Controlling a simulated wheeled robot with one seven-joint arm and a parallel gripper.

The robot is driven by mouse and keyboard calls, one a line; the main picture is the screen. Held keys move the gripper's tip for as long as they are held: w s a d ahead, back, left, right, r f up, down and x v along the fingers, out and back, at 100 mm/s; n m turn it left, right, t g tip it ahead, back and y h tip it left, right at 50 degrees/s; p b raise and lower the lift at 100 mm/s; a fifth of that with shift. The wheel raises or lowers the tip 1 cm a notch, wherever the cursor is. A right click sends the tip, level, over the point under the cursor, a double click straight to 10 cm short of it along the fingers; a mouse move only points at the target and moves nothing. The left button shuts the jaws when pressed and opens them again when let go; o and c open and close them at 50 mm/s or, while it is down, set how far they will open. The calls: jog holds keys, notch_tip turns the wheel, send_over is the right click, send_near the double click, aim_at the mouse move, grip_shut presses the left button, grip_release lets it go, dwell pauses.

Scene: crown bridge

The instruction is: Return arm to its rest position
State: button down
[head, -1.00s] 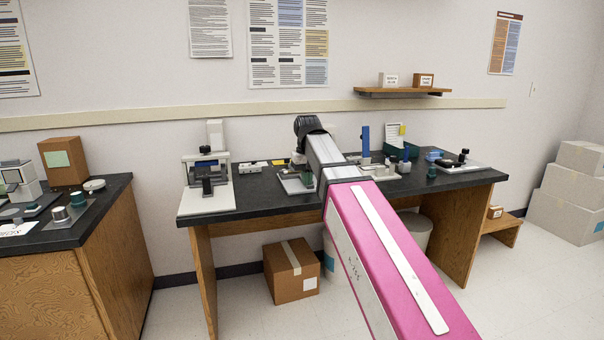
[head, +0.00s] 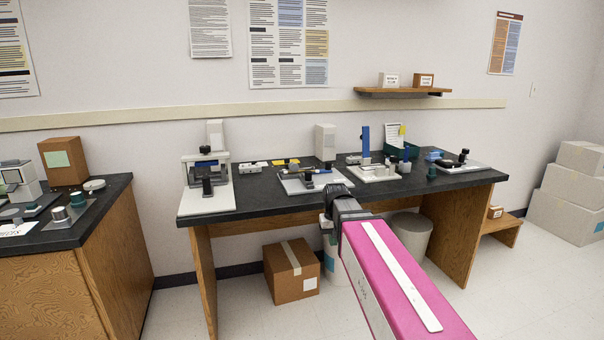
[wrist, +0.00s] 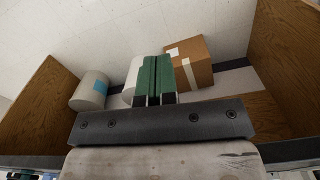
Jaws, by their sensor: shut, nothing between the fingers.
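My arm, with its pink link (head: 405,275), reaches up from the bottom right of the head view. Its dark wrist end (head: 343,203) is in front of the front edge of the black-topped bench (head: 262,205), and my fingers are hidden there. In the wrist view my gripper (wrist: 156,62) shows two green fingers side by side, shut with nothing between them. Behind the fingers are the floor and the cardboard box under the bench.
On the bench stand a left instrument (head: 207,172), a middle tray fixture (head: 312,181) and a blue-post fixture (head: 366,150). Below are a cardboard box (head: 291,272) and a pale bin (head: 411,232). A side counter (head: 110,200) stands left. Open floor lies between counter and bench.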

jog(key=s+d+f, duration=0.4)
jog(key=s+f, duration=0.1)
jog(key=f, duration=0.3)
jog(key=s+d+f+m, duration=0.1)
jog(key=s+d+f, duration=0.3)
jog(key=f, duration=0.4)
jog(key=shift+s+f+m, duration=0.25)
jog(key=shift+s+m, duration=0.05)
jog(key=shift+s, duration=0.4)
